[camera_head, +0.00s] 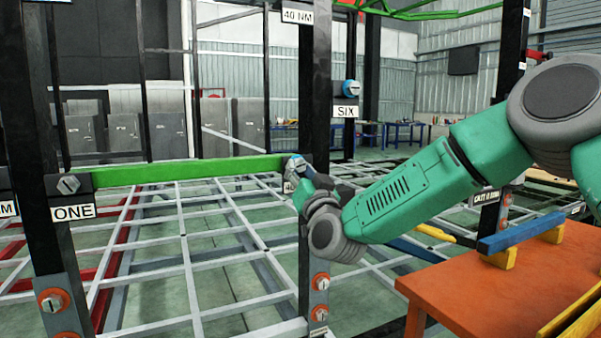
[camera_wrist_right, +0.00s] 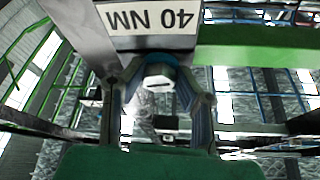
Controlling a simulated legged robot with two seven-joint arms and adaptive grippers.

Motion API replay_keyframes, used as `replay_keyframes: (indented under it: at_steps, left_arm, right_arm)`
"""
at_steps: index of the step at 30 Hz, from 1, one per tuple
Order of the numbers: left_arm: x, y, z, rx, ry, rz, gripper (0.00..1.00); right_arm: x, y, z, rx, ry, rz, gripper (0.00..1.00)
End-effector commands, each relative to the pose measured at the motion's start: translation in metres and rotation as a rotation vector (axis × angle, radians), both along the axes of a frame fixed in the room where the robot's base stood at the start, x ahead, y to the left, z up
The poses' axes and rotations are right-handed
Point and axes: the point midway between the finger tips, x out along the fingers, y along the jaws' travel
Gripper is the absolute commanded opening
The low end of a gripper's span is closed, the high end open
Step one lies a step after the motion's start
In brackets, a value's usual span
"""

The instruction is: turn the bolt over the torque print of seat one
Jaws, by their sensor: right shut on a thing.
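The green beam (camera_head: 185,171) runs from the left post with the ONE plate (camera_head: 73,213) to the middle post. A grey slotted bolt (camera_head: 68,184) sits at its left end, above that plate. At its right end my right gripper (camera_head: 294,172) reaches the post. In the right wrist view, the gripper's fingers (camera_wrist_right: 158,98) stand on both sides of a bolt with a blue collar and pale slotted head (camera_wrist_right: 160,84), and are shut on it. A 40 NM print (camera_wrist_right: 150,17) appears upside down beside this bolt. In the head view the gripper mostly hides the bolt. My left gripper is not in view.
A SIX plate (camera_head: 345,112) with a blue-collared bolt (camera_head: 350,88) is on a post behind. Orange-ringed bolts (camera_head: 320,282) sit lower on the middle post. An orange table (camera_head: 480,285) with a blue bar (camera_head: 520,232) stands at right. A white lattice fills the low area.

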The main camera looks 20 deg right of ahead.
Motion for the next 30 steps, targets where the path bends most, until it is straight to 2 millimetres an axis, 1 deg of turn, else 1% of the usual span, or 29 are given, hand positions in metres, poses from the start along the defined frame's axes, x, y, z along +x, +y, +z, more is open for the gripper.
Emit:
replay_keyframes:
  at_steps: [1, 14, 30]
  left_arm:
    - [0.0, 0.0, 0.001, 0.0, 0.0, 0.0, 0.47]
    - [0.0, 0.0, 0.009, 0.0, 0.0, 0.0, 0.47]
    - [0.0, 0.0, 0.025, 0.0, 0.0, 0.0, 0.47]
  right_arm:
    - [-0.001, 0.002, -0.006, 0.041, 0.019, 0.003, 0.0]
    - [-0.001, 0.004, -0.002, 0.445, 0.086, -0.001, 0.0]
    - [-0.002, 0.004, 0.001, 0.944, 0.167, -0.007, 0.0]
